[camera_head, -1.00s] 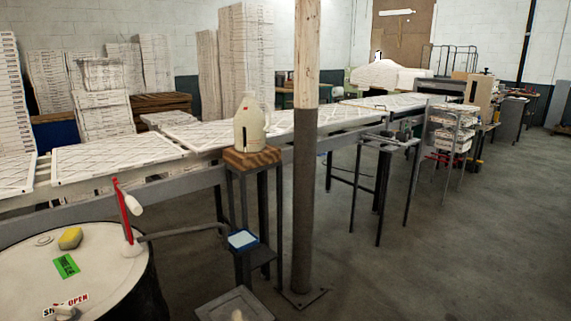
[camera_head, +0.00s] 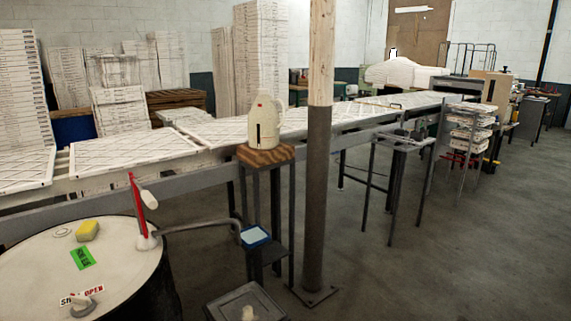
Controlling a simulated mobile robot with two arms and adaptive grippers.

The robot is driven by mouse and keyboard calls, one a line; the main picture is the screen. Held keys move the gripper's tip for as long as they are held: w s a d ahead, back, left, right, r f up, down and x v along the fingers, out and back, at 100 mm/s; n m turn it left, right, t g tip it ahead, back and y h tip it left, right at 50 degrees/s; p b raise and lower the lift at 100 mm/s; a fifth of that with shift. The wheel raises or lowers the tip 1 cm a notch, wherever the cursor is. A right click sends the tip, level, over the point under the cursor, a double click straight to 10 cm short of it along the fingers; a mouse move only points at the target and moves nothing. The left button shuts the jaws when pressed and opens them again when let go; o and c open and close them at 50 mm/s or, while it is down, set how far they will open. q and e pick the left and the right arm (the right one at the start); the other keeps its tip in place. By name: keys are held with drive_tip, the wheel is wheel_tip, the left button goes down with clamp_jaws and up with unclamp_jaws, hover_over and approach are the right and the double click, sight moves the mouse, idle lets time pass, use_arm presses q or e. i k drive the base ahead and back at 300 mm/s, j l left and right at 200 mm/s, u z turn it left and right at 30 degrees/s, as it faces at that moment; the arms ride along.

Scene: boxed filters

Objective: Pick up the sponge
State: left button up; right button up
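A yellow sponge (camera_head: 87,230) lies on the white top of a drum (camera_head: 40,268) at the lower left of the head view. It rests flat, just beyond a green label (camera_head: 82,258) on the drum top. Nothing covers it. Neither of my grippers is in view.
A red-handled pump (camera_head: 141,210) stands on the drum's right side, its pipe reaching right. A wooden-topped stand (camera_head: 265,155) holds a beige jug (camera_head: 265,122). A post (camera_head: 318,180) rises beside it. A conveyor (camera_head: 190,185) with filters runs behind. Floor at right is open.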

sight(87, 231)
drive_tip(key=u, duration=0.9)
